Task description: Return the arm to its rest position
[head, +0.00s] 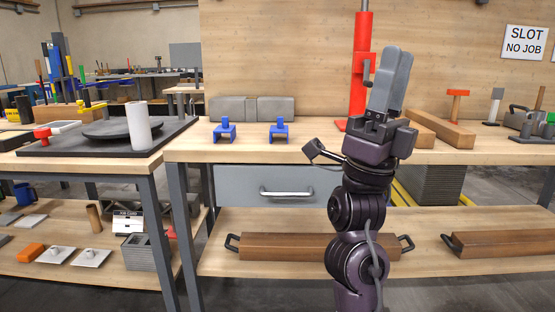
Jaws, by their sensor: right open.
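My right arm rises from the bottom of the head view, right of centre. Its gripper (390,82) points upward in front of the workbench (300,153), with its fingers side-on to me. It is open, and I see nothing held between the fingers. It overlaps part of a red stand (362,62) behind it. My left gripper is not in view.
Two blue clamps (279,131) and two grey blocks (232,107) sit on the bench. Timber beams (446,131) lie to the right. A left table holds a dark tray (60,147) with a white cylinder (138,127). A handled wooden box (275,245) lies on the lower shelf.

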